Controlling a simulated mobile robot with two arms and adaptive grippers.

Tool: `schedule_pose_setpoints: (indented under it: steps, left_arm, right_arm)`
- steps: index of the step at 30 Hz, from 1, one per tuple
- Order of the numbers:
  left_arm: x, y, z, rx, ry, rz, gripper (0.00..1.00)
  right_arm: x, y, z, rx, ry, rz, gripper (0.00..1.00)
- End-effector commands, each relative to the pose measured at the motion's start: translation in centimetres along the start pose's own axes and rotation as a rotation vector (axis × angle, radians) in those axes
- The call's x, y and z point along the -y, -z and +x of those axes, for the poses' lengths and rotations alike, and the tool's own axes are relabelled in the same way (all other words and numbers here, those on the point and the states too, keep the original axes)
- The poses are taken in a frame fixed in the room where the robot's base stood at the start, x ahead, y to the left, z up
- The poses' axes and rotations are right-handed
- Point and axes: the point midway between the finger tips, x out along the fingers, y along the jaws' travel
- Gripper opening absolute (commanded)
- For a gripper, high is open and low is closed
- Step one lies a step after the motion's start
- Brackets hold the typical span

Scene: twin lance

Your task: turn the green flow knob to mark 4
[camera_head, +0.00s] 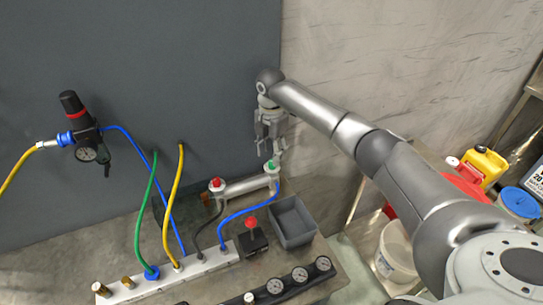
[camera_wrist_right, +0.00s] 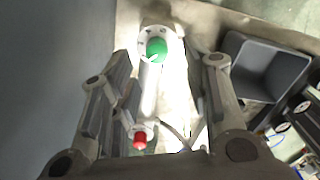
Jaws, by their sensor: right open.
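The green flow knob (camera_head: 270,164) sits on the right end of a grey cylinder (camera_head: 244,186). In the right wrist view the green knob (camera_wrist_right: 157,47) shows on a round pale dial with small dark marks; I cannot read the numbers or tell which mark it points to. My right gripper (camera_head: 270,148) points down just above the green knob. In the wrist view its open fingers (camera_wrist_right: 162,70) stand to either side of the knob's line, with nothing between them gripped. A red knob (camera_head: 215,183) tops the cylinder's left end. My left gripper is not in view.
A grey bin (camera_head: 291,222) stands right of the cylinder. A red push button on a black box (camera_head: 252,238) and a row of gauges (camera_head: 299,273) lie nearer. Blue, green and yellow hoses rise from a white manifold (camera_head: 195,262). A dark wall panel (camera_head: 190,70) stands behind.

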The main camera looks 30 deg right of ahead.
Motion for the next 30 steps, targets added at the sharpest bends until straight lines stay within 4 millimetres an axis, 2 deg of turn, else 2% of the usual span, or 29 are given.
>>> schedule_pose_setpoints:
  steps: [3,6,9,12,19,28,30]
  left_arm:
    - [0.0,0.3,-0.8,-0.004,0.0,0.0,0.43]
    - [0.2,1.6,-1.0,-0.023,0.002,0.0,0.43]
    - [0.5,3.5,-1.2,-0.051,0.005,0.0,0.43]
    - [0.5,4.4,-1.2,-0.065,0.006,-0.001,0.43]
    - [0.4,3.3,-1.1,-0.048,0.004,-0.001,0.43]
    - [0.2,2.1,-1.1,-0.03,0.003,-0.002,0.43]
    - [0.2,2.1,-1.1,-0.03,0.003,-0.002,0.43]
  right_arm:
    - [0.1,0.1,1.9,-0.002,0.002,0.0,0.43]
    - [0.0,0.1,3.0,-0.001,0.001,0.001,0.43]
    - [0.0,0.0,3.8,0.0,0.0,0.0,0.43]
    - [0.0,0.0,4.1,0.0,0.0,0.0,0.43]
    - [0.0,0.0,4.1,0.0,-0.001,0.0,0.42]
    - [0.0,0.0,4.1,0.0,-0.001,0.0,0.04]
    - [0.0,0.0,4.1,0.0,-0.001,0.0,0.0]
